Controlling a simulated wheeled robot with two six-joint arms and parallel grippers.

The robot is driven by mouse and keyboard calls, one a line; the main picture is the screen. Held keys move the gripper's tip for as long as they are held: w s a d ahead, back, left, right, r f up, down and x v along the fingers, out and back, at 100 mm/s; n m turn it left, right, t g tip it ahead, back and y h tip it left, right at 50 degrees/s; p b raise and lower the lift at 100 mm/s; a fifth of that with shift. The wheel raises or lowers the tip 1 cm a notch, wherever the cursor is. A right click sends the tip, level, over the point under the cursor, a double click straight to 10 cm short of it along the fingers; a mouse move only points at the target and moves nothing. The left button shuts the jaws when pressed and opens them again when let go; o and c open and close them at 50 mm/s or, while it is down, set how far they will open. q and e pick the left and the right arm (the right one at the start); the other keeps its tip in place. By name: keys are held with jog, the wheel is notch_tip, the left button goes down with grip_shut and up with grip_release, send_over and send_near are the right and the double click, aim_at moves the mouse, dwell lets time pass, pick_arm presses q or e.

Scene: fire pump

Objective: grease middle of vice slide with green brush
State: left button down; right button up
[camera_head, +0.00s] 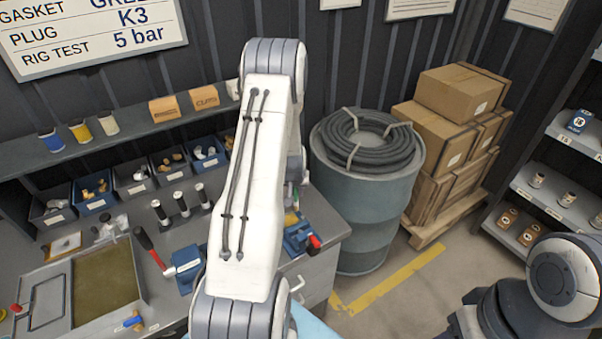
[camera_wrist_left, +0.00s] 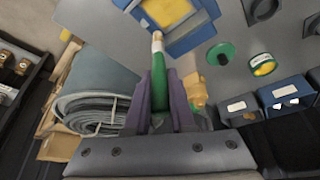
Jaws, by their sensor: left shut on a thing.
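My left gripper (camera_wrist_left: 160,95) is shut on the green brush (camera_wrist_left: 159,85), with the handle between its fingers. The brush's pale tip (camera_wrist_left: 157,40) points away from the fingers, at the near edge of a blue body with a yellow face (camera_wrist_left: 170,12), which looks like the vice. I cannot tell whether the tip touches it. In the head view the blue vice (camera_head: 299,236) with a red end stands on the bench's right end. My left arm hides most of the gripper there. My right gripper is out of view.
A round green piece (camera_wrist_left: 220,53) and a green tin with yellow content (camera_wrist_left: 263,65) are beside the vice. Parts bins (camera_head: 92,194) line the bench's back. A drum (camera_head: 365,215) with a coiled hose (camera_head: 368,140) stands right of the bench.

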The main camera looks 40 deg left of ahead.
pick_arm(q)
jog(key=shift+s+r+p, duration=0.15)
jog(key=shift+r+p, duration=0.15)
jog(key=shift+r, duration=0.45)
jog(key=shift+w+d+r, duration=0.1)
jog(key=shift+w+r, duration=0.1)
jog(key=shift+r, duration=0.05)
jog(key=shift+w+r+p, duration=0.1)
jog(key=shift+r+p, duration=0.25)
jog(key=shift+p, duration=0.25)
jog(key=shift+r+p, duration=0.6)
jog(key=shift+r, duration=0.2)
jog(key=shift+r+p, duration=0.7)
jog(key=shift+r, duration=0.2)
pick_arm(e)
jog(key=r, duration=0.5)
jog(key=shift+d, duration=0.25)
pick_arm(q)
jog(key=shift+f, duration=0.1)
